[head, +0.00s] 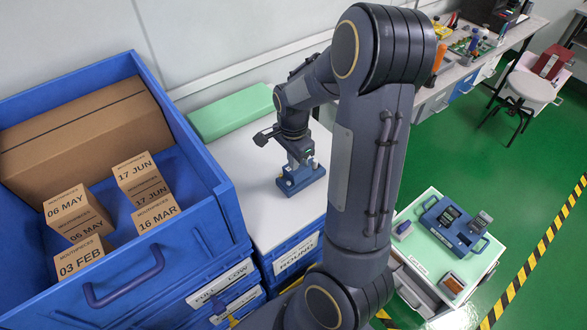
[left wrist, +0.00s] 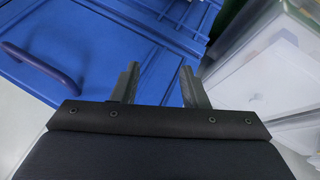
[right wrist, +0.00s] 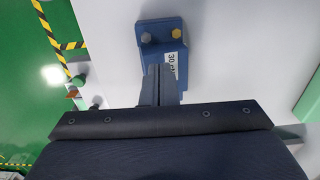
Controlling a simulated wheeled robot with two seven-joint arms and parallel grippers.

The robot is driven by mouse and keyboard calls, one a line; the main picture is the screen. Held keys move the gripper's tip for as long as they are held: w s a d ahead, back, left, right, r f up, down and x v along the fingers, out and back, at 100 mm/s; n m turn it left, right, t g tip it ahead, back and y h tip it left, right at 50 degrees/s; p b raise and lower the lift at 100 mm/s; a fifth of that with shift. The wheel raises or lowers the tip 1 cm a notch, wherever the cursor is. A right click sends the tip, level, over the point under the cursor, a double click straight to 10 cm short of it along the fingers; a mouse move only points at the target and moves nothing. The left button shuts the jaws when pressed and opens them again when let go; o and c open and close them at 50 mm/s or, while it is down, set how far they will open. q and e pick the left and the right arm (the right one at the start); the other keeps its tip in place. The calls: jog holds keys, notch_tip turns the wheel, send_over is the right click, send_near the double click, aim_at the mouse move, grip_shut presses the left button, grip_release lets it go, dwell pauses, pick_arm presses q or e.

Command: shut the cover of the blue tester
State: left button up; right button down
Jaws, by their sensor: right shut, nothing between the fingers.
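A blue block-like device (head: 302,183) sits on the white bench; it is probably the blue tester. In the right wrist view the device (right wrist: 152,55) shows a grey knob, a brass knob and a white label starting "30". I cannot make out its cover or how it stands. My right gripper (head: 303,160) is shut and empty, pointing down just over the device. In the right wrist view the gripper's fingers (right wrist: 160,72) overlap the device's near part; I cannot tell whether they touch. My left gripper (left wrist: 161,68) is open and empty, near blue crates.
A large blue crate (head: 205,215) with several small cartons stands at left. A green pad (head: 232,112) lies behind the device. White bench surface around the device is clear.

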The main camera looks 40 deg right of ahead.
jog(key=shift+s+f, duration=0.1)
jog(key=shift+f, duration=0.05)
notch_tip(320, 180, up, 8)
jog(key=p, duration=0.7)
dwell(0.4)
